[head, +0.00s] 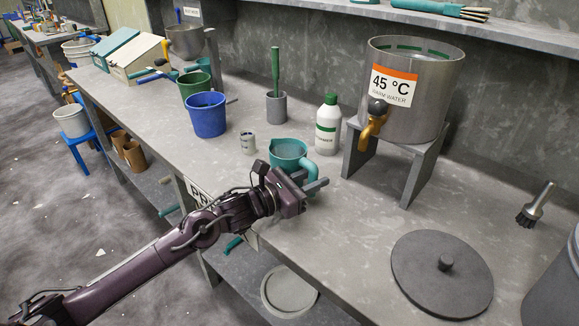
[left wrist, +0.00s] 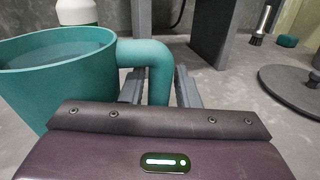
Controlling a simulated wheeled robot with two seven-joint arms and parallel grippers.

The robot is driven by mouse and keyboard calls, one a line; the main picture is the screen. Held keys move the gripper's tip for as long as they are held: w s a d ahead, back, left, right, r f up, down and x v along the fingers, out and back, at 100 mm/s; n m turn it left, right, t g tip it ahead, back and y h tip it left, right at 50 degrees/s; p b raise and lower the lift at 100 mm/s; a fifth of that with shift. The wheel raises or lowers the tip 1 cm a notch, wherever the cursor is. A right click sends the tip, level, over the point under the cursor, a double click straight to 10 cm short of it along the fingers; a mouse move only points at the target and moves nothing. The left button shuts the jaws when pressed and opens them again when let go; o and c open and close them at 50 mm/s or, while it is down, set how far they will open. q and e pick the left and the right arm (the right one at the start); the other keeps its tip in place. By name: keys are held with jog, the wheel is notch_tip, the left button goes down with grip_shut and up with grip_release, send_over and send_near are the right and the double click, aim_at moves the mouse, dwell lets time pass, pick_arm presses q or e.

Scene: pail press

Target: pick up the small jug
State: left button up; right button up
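The small jug (head: 287,150) is teal and stands upright on the grey counter, with its handle towards the right. It fills the left side of the left wrist view (left wrist: 50,75), where its rim and the liquid inside show. My left gripper (head: 308,181) is at the handle, low over the counter. In the left wrist view its two fingers (left wrist: 160,88) stand one on each side of the handle (left wrist: 158,65), with narrow gaps, so it looks open around the handle. The fingertips are partly hidden behind the handle. My right gripper is not in view.
A blue pail (head: 206,117) is farther left. The warm water tank (head: 430,85) stands on a grey stand at right. A dark round lid (head: 441,280) lies front right.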

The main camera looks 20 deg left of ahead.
pick_arm(q)
grip_shut()
